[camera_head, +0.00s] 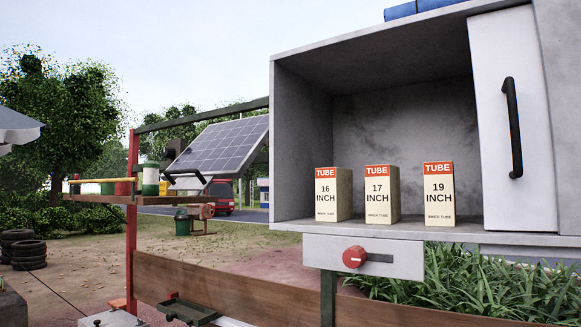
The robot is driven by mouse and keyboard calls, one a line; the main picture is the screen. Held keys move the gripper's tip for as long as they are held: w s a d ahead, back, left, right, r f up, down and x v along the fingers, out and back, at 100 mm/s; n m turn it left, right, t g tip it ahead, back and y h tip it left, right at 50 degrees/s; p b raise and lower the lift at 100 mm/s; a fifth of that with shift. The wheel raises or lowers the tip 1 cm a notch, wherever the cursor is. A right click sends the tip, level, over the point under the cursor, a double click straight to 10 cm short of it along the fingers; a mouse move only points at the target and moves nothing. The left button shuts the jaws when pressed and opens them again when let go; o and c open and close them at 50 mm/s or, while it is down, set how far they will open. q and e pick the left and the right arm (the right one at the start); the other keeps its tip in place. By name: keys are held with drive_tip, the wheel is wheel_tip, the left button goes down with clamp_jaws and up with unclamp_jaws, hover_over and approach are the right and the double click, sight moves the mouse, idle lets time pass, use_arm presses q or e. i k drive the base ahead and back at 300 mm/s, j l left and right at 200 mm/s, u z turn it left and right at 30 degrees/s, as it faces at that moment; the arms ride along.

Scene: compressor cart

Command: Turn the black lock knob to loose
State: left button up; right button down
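I cannot make out a black lock knob for certain in the head view. A red round knob (354,257) with a dark slot beside it sits on a light grey box (407,258) under the open cabinet. Neither of my grippers is in view.
A grey cabinet (300,130) holds three tube boxes, marked 16 (326,195), 17 (377,195) and 19 inch (439,195). Its white door (500,60) has a black handle (513,128). A red post (132,220) and wooden plank (230,290) cross the left. Tyres (25,250) are stacked farther left.

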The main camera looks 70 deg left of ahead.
sight(167, 151)
drive_tip(key=k+j+u, duration=0.2)
drive_tip(key=u, duration=0.15)
drive_tip(key=k+j+u, duration=0.35)
drive_tip(key=l+u, duration=0.1)
drive_tip(key=u, duration=1.5)
